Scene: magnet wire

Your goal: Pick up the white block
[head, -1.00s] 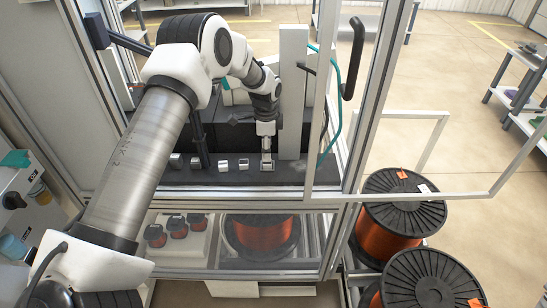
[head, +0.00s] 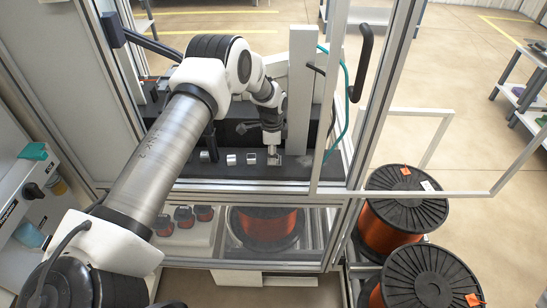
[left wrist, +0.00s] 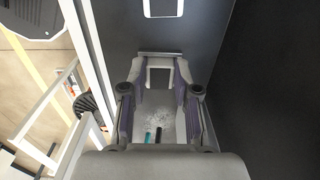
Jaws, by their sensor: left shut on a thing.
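My left gripper (head: 274,152) is down at the dark bench inside the machine frame, at the right end of a row of small pale metal pieces. In the left wrist view its two purple-padded fingers (left wrist: 155,95) are closed in from both sides. My right gripper is out of view.
Small metal pieces (head: 231,159) lie left of the gripper. A tall pale post (head: 301,90) stands close on its right, near a teal cable (head: 345,110). The frame's metal upright (head: 372,95) is further right. Big copper wire spools (head: 392,232) stand outside, at the right.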

